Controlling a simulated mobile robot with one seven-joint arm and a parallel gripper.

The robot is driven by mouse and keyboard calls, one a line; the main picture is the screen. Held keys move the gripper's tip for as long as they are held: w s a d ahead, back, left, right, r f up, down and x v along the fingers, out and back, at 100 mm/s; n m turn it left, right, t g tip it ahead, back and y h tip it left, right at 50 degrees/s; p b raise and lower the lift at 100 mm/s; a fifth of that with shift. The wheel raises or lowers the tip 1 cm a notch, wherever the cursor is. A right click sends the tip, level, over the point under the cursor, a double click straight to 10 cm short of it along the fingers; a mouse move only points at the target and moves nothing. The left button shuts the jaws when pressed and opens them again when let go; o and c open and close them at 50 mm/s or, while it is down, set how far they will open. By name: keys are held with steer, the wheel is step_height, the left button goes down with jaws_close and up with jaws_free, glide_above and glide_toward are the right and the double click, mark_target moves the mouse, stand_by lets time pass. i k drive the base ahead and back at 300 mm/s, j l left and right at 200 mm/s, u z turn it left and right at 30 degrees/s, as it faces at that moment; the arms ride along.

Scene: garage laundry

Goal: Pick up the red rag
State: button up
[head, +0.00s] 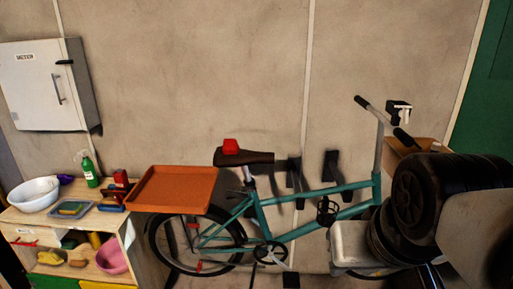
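A small bright red thing (232,146) lies on the dark saddle (250,158) of a teal bicycle (315,203). It looks like a folded red rag, but it is too small to be sure. Nothing is touching it from above. Another red item (120,178) stands on the wooden cabinet at the left, and its shape looks more like a box or bottle. I cannot make out my gripper in the head view.
An orange tray (178,189) juts out between the wooden cabinet (20,217) and the saddle. The cabinet top holds a white bowl (35,194) and a green spray bottle (90,172). Large dark rounded shapes (425,195) block the lower right. The wall above the saddle is clear.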

mark_target(230, 146)
steer(key=i+j+z, duration=0.1)
steer(key=i+j, duration=0.15)
steer(key=j, duration=0.15)
steer(key=i+j+z, duration=0.1)
steer(key=i+j, duration=0.15)
steer(key=j, duration=0.15)
steer(key=i+j+z, duration=0.1)
steer(key=i+j, duration=0.15)
steer(key=j, duration=0.2)
